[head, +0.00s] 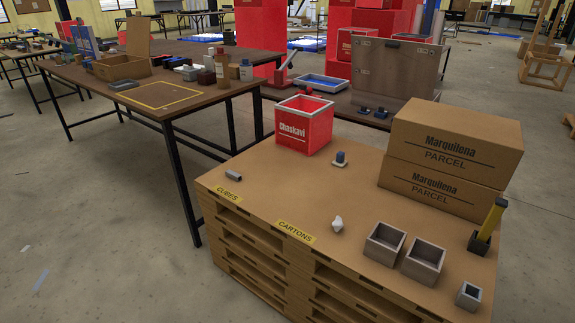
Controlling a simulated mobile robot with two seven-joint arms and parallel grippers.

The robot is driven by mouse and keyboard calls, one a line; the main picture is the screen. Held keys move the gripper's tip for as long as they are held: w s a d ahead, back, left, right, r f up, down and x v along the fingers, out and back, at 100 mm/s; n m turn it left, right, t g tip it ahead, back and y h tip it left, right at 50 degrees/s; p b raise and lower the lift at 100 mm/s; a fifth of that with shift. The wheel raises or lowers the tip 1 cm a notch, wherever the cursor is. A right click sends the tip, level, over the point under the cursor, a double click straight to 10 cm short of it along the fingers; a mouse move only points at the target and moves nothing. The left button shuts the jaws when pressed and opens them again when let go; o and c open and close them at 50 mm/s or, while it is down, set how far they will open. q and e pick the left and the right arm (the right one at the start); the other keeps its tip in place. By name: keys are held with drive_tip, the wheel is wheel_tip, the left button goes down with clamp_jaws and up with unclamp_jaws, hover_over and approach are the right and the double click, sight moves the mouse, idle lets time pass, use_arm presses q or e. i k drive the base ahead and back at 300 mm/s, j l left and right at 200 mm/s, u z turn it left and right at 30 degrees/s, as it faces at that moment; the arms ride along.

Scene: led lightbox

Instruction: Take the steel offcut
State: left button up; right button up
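A short grey metallic piece (233,175), which looks like the steel offcut, lies on the brown top of the pallet stack (270,190). It is near the left corner, just behind the yellow CUBES label (229,195). Nothing touches it from above. Neither of my grippers shows in the head view.
On the stack are a red Chaskavi box (305,124), a small blue-topped piece (340,158), a crumpled white piece (337,224), open grey boxes (384,244) and stacked Marquilena cartons (450,145). A cluttered table (200,98) stands behind left.

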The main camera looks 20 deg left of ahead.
sight(236, 177)
drive_tip(key=i+j+z, duration=0.15)
drive_tip(key=j, duration=0.2)
drive_tip(key=i+j+z, duration=0.1)
drive_tip(key=i+j, duration=0.15)
drive_tip(key=i+j+z, duration=0.15)
drive_tip(key=j, duration=0.35)
drive_tip(key=i+j+z, duration=0.15)
drive_tip(key=j, duration=0.25)
drive_tip(key=i+j+z, duration=0.1)
drive_tip(key=j, duration=0.3)
